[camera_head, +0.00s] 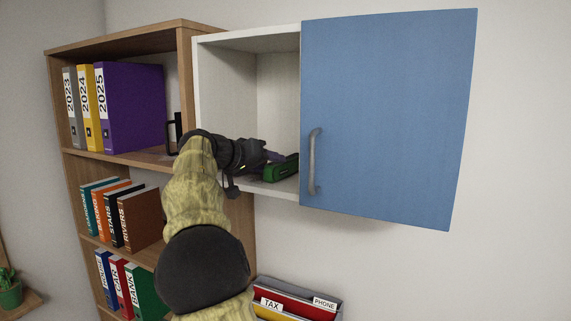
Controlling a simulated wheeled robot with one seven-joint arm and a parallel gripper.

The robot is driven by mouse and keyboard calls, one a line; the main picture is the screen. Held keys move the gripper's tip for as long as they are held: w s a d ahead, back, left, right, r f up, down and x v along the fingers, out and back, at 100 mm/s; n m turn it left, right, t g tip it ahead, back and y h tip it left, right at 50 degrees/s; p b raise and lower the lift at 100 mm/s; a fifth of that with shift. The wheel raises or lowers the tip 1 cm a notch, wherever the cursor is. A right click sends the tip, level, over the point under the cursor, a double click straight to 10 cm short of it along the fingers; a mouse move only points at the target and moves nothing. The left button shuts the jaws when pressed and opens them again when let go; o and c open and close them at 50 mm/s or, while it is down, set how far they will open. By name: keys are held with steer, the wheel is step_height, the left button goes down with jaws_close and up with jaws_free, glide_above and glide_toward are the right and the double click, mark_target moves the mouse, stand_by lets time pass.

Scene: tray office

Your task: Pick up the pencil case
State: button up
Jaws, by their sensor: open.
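A small green item (282,171), which looks like the pencil case, lies on the floor of the white open-fronted wall cabinet (278,74). My gripper (268,160) reaches into the cabinet from the left, just beside and above the green item. My gripper is open. My wrist hides part of the cabinet floor and perhaps the left end of the item. I cannot tell whether the fingers touch it or lie on both sides of it.
A blue door (388,115) with a grey handle (313,162) covers the cabinet's right side. A wooden shelf unit (120,158) with binders (130,107) and books stands at the left. A file holder (298,298) with folders is below.

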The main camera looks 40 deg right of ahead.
steer(key=p+x, duration=0.1)
steer(key=x, duration=0.2)
steer(key=shift+d, duration=0.2)
steer(key=shift+a, duration=0.1)
steer(key=c, duration=0.7)
steer(key=shift+r+p, duration=1)
steer(key=shift+r, duration=4)
